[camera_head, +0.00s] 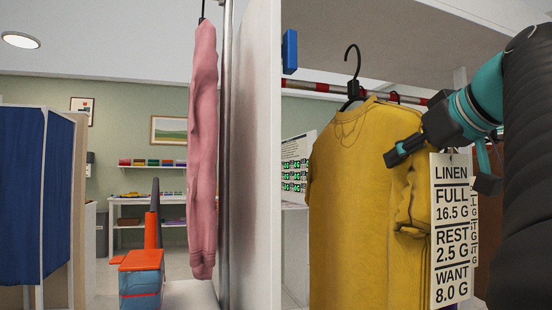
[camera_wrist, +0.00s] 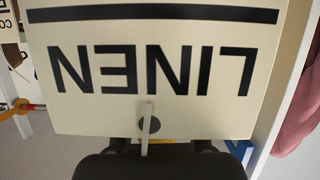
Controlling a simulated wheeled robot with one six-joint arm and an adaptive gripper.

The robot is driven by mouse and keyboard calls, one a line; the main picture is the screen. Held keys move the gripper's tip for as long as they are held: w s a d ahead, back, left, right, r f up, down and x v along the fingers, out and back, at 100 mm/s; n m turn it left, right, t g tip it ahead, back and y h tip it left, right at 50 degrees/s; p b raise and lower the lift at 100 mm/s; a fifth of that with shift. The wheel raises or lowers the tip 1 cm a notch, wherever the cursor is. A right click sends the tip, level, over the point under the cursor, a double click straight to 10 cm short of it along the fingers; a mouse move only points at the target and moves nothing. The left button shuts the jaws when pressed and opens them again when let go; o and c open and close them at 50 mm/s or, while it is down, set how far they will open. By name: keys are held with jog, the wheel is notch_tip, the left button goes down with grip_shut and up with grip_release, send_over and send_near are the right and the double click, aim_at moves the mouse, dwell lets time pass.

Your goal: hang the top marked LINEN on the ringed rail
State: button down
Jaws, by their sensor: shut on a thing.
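A yellow top (camera_head: 355,205) hangs upright from a black hanger, whose hook (camera_head: 353,60) stands above its collar. The ringed rail (camera_head: 318,87), banded red and white, passes behind the hanger. The hook shows above the rail's line; I cannot tell whether it touches. My gripper (camera_head: 437,158) is at the top's right shoulder and sleeve, shut; its contact is hidden. A white tag marked LINEN (camera_head: 450,215) hangs beside the gripper and sleeve. In the wrist view the tag (camera_wrist: 155,105) is upside down, on a thin pin, close above my gripper (camera_wrist: 150,163).
A white upright panel (camera_head: 262,150) stands left of the yellow top. A blue block (camera_head: 290,52) is fixed near its edge. A pink garment (camera_head: 203,150) hangs left of the panel. A sign with green displays (camera_head: 294,165) is behind the top. Another tag (camera_head: 474,225) partly shows behind the LINEN one.

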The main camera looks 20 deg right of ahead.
aim_at(378, 158)
jog(key=shift+w+a+p, duration=0.15)
jog(key=shift+w+p, duration=0.5)
jog(key=shift+w, duration=3.1)
jog(key=shift+w+a+r+p, duration=0.1)
jog(key=shift+w+p, duration=0.45)
jog(key=shift+w, duration=1.3)
jog(key=shift+w+a+p, duration=0.1)
jog(key=shift+w+p, duration=0.4)
jog(key=shift+w, duration=1.4)
jog(key=shift+f, duration=0.2)
jog(key=shift+f+b, duration=1.35)
jog(key=shift+b, duration=0.15)
jog(key=shift+f+b, duration=0.35)
jog(key=shift+f, duration=0.15)
jog(key=c, duration=0.7)
grip_release()
jog(key=shift+d, duration=0.1)
jog(key=shift+o, duration=0.3)
